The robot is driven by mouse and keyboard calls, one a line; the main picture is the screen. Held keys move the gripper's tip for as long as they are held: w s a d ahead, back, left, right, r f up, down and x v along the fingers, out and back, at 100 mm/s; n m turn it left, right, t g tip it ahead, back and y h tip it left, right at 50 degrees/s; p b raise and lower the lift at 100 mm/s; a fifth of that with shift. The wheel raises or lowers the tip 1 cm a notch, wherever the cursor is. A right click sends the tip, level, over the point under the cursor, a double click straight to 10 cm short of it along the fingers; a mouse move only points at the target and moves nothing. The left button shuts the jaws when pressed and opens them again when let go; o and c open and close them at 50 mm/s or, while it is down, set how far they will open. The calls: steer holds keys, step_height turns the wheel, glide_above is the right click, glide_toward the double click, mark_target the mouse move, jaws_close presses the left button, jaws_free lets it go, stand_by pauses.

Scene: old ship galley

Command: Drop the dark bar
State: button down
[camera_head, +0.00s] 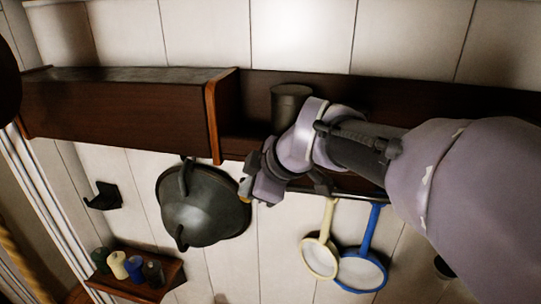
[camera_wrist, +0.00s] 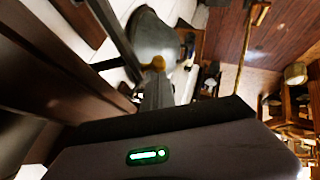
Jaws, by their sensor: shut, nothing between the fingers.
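My gripper (camera_head: 247,190) is shut and empty, beside the upper right rim of a dark hanging colander or pot (camera_head: 203,205) and below the wooden shelf. I cannot tell whether it touches the pot. In the wrist view its yellowish fingertip (camera_wrist: 158,64) shows in front of the same grey pot (camera_wrist: 153,40). I cannot make out a loose dark bar for certain in either view. A thin rail (camera_head: 345,194) runs under the shelf, partly hidden by my arm.
A dark wooden shelf (camera_head: 115,109) spans the white plank wall, with a dark canister (camera_head: 291,100) on it. A cream strainer (camera_head: 319,257) and a blue strainer (camera_head: 362,271) hang at right. A small rack (camera_head: 160,290) at lower left holds several small jars.

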steer(key=w+d+f+n+t+y+b, duration=0.1)
steer(key=w+f+n+t+b, duration=0.3)
steer(key=b, duration=4)
steer(key=shift+w+d+f+n+t, duration=0.15)
steer(key=shift+w+f+n+t, duration=0.15)
steer(key=shift+w+f+t, duration=2.85)
steer(key=shift+s+f+g, duration=0.45)
steer(key=shift+s+f, duration=0.1)
steer(key=shift+s, duration=0.25)
